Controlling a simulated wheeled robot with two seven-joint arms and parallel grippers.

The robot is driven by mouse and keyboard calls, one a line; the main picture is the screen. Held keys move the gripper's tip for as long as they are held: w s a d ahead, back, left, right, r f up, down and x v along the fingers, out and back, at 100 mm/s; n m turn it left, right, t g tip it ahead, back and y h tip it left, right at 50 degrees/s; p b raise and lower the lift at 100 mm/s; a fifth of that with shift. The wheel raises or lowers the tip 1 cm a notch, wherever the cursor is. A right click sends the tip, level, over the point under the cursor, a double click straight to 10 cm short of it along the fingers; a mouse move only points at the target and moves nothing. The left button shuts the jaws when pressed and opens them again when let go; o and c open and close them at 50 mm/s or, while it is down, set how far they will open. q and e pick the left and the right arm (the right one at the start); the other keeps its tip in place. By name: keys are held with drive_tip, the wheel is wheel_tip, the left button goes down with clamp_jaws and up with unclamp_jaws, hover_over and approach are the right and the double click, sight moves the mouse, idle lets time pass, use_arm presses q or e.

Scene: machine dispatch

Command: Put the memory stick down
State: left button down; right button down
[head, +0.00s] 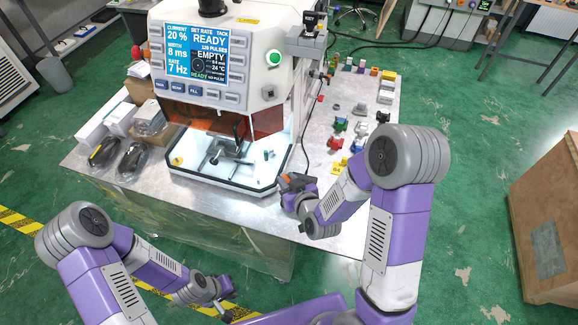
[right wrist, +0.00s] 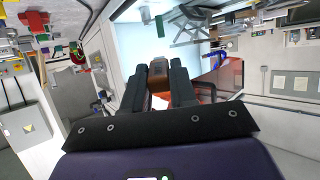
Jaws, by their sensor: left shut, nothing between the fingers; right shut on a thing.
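My right gripper (head: 291,181) is at the front edge of the metal table, just right of the machine's open bay. In the right wrist view the two dark fingers of the right gripper (right wrist: 160,82) are shut on a small dark piece, the memory stick (right wrist: 158,70), which sticks up between the fingertips. Most of the stick is hidden by the fingers, and in the head view I cannot make it out. My left gripper (head: 226,314) is low at the bottom of the head view, away from the table, shut and empty.
The machine (head: 222,70) with a lit screen stands on the metal table (head: 318,130). Several small coloured parts stand to its right, including a red one (head: 334,142). Boxes and black packs (head: 131,160) lie at its left. A wooden crate (head: 545,220) stands on the floor at right.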

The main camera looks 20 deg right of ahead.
drive_tip(key=s+a+r+n+g+y, duration=0.3)
drive_tip(key=a+r+n+y, duration=0.3)
drive_tip(key=a, duration=0.4)
drive_tip(key=shift+w+a+f+n+g+y, duration=1.6)
drive_tip(key=shift+w+f+n+g+y, duration=0.5)
drive_tip(key=shift+f+n, duration=0.5)
wheel_tip(320, 180, up, 9)
drive_tip(key=w+a+m+t+h, duration=0.1)
drive_tip(key=m+t+h, duration=0.6)
drive_tip(key=m+h, duration=0.5)
drive_tip(key=shift+w+a+r+m+t, duration=0.2)
drive_tip(key=shift+w+m+t, duration=0.05)
drive_tip(key=shift+m+t, duration=0.05)
drive_tip(key=shift+f+y, duration=0.1)
drive_tip(key=shift+y, duration=0.2)
